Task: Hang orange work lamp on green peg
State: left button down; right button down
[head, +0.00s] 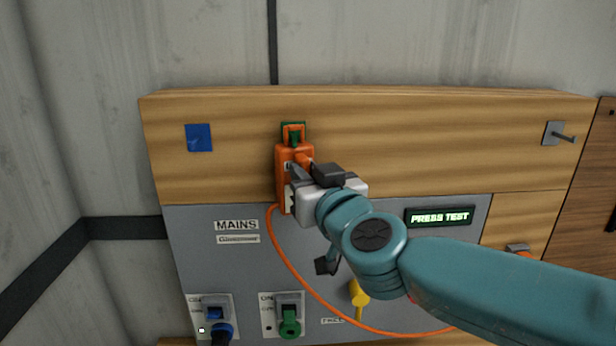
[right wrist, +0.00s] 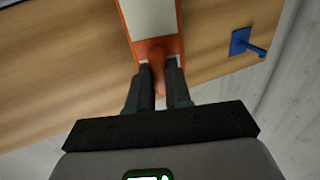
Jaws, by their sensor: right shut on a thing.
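The orange work lamp (head: 284,185) is upright against the wooden board in the head view, with an orange loop at its top. The green peg (head: 293,138) shows at that loop, and green shows through and around it. I cannot tell whether the loop rests on the peg. My right gripper (head: 303,171) is shut on the lamp's orange handle. In the right wrist view the fingers (right wrist: 163,82) close on an orange grip in front of the lamp body (right wrist: 151,20). My left gripper is not in view.
A blue peg (head: 199,138) is left of the lamp and a grey peg (head: 554,134) far right. An orange cable runs down from the lamp past the grey panel (head: 230,270). Blue and green plugs (head: 289,322) and a yellow part (head: 358,293) stick out below.

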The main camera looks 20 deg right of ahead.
dwell(0.4)
jog(key=shift+w+f+b, duration=0.15)
jog(key=shift+f+b, duration=0.3)
jog(key=shift+f, duration=0.15)
jog(key=shift+f, duration=0.15)
dwell(0.4)
jog(key=c, duration=1.4)
grip_release()
jog(key=shift+c, duration=0.2)
jog(key=shift+o, duration=0.7)
jog(key=o, duration=0.6)
jog(key=shift+c, duration=0.2)
jog(key=shift+f, duration=0.1)
